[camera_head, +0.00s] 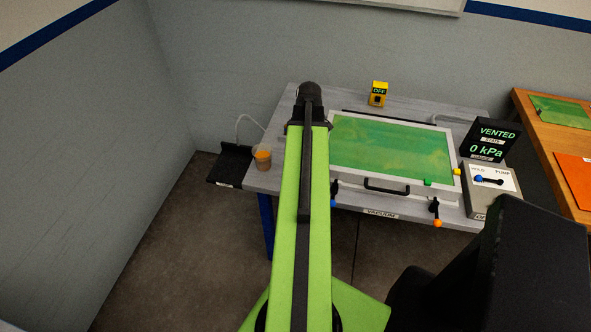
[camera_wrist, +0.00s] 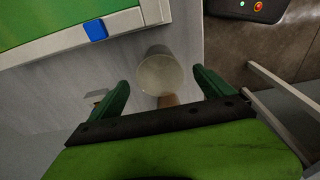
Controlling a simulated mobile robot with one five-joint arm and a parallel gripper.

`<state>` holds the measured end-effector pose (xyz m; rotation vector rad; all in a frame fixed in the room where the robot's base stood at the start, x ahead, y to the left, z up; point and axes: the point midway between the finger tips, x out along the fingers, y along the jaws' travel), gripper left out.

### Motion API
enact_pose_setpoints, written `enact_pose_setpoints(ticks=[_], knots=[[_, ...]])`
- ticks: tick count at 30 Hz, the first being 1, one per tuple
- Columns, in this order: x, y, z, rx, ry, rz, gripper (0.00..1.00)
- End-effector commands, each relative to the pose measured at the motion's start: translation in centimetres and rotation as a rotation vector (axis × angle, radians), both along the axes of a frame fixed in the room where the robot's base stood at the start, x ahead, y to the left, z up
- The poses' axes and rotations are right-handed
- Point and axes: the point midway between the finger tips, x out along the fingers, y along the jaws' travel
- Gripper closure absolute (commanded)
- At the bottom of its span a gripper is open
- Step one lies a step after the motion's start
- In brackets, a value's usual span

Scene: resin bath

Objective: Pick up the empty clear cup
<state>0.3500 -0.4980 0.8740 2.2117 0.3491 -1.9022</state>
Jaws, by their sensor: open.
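A clear cup (camera_wrist: 158,72) shows in the wrist view, just beyond and between my fingertips, apart from both. Its inside looks pale and bare. A brownish patch (camera_wrist: 168,100) shows at its near side; I cannot tell whether it is a second cup or contents. In the head view a cup with orange-brown in it (camera_head: 262,158) stands at the table's left edge, left of my arm. My gripper (camera_wrist: 160,77) is open, with two dark green fingers and nothing held. In the head view my arm hides the fingers.
The green-topped bath (camera_head: 390,146) with its white frame fills the middle of the grey table (camera_head: 283,116). A black shelf (camera_head: 230,166) juts from the left edge. A yellow OFF box (camera_head: 379,94) is at the back. A gauge display (camera_head: 490,139) and pump box (camera_head: 490,180) stand right.

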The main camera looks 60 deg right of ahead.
Motion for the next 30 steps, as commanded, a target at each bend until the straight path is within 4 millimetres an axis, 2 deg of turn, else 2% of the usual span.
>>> enact_pose_setpoints(ticks=[1, 4, 12, 27, 30], knots=[[0.2, 0.1, -1.9, 0.000, 0.000, 0.001, 0.08], [0.4, 0.1, -3.4, 0.000, 0.000, 0.000, 0.08], [0.5, 0.2, -3.2, 0.000, 0.000, -0.001, 0.08], [0.5, 0.1, -3.2, 0.000, 0.000, -0.001, 0.73], [0.5, 0.1, -3.2, 0.000, 0.000, -0.001, 0.73]])
